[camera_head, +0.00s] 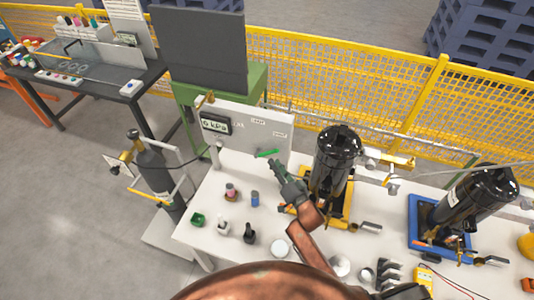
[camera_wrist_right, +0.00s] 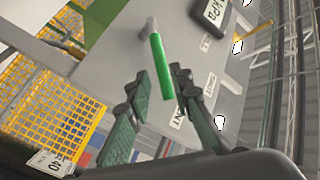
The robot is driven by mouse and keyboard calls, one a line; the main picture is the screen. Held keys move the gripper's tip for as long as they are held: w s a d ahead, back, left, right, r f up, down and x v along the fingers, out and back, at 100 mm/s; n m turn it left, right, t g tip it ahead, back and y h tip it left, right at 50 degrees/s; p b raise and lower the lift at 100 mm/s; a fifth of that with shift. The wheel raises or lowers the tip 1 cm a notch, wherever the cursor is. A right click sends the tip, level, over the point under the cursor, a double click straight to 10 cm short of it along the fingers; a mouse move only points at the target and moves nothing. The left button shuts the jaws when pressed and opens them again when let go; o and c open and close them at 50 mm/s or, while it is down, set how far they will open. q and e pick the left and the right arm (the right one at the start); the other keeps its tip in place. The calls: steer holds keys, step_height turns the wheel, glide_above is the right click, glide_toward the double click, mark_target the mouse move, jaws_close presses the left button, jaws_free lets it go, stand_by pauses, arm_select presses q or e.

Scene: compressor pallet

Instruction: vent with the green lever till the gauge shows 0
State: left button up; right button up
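The green lever (camera_head: 267,153) sticks out from the white panel (camera_head: 262,130), just beyond my right gripper (camera_head: 277,172). In the right wrist view the lever (camera_wrist_right: 160,66) lies across the gap between the fingertips of my right gripper (camera_wrist_right: 160,76). The fingers are spread, with room on both sides of the lever, and do not appear clamped on it. The gauge (camera_head: 215,123) at the panel's left shows a single digit and kPa; the digit looks like 0 or 6. Part of the gauge (camera_wrist_right: 214,14) shows in the right wrist view. I do not see my left gripper.
A black cylinder (camera_head: 336,160) stands in a yellow holder right of my right gripper. Another black cylinder (camera_head: 474,200) leans over a blue tray (camera_head: 418,240). A yellow fence (camera_head: 380,85) runs behind.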

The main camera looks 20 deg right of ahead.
mark_target(268, 153)
steer(key=x, duration=0.7)
steer(key=shift+d+r+p, duration=0.1)
steer(key=shift+r+p, duration=0.05)
steer(key=shift+p, duration=0.15)
steer(key=shift+c, duration=0.7)
jaws_close()
